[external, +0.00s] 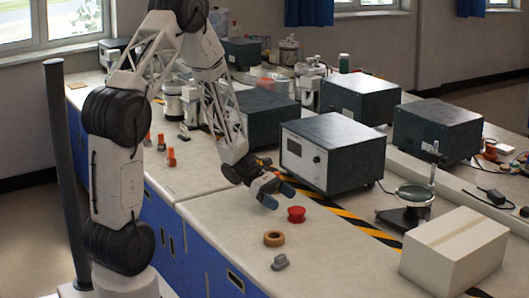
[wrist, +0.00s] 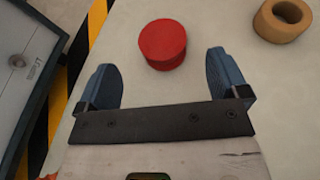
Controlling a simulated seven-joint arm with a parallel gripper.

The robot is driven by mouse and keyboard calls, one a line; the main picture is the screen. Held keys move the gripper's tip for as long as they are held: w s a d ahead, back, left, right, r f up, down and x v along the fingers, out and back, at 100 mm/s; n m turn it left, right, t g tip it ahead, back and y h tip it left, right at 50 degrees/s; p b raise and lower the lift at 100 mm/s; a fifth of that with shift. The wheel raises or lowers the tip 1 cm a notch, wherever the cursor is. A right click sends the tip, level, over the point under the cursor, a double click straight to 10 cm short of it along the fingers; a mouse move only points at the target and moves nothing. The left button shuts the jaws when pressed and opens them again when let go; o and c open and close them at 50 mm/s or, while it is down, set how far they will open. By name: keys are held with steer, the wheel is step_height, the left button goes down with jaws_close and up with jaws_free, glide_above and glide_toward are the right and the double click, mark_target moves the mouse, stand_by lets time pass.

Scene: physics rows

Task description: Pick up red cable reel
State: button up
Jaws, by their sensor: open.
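The red cable reel (external: 296,214) is a small red cylinder on the light bench top in the external view. In the wrist view the red cable reel (wrist: 163,44) lies ahead of my fingers, near the middle of the gap between them. My gripper (external: 275,193) is just to the left of the reel and above the bench in the external view. In the wrist view my gripper (wrist: 162,80) has its two blue fingers wide apart, with nothing between them. The fingers do not appear to touch the reel.
A tan ring (external: 274,239) and a grey piece (external: 280,262) lie nearby. The ring also shows in the wrist view (wrist: 264,20). A dark instrument box (external: 335,152) stands behind, beside yellow-black tape (external: 345,218). A cardboard box (external: 455,250) stands at right.

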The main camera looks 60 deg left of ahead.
mark_target(298, 210)
steer(key=shift+x, duration=1)
steer(key=shift+d+f, duration=0.1)
steer(key=shift+x, duration=2.5)
steer(key=shift+s, duration=0.1)
steer(key=c, duration=1)
step_height(298, 210, up, 28)
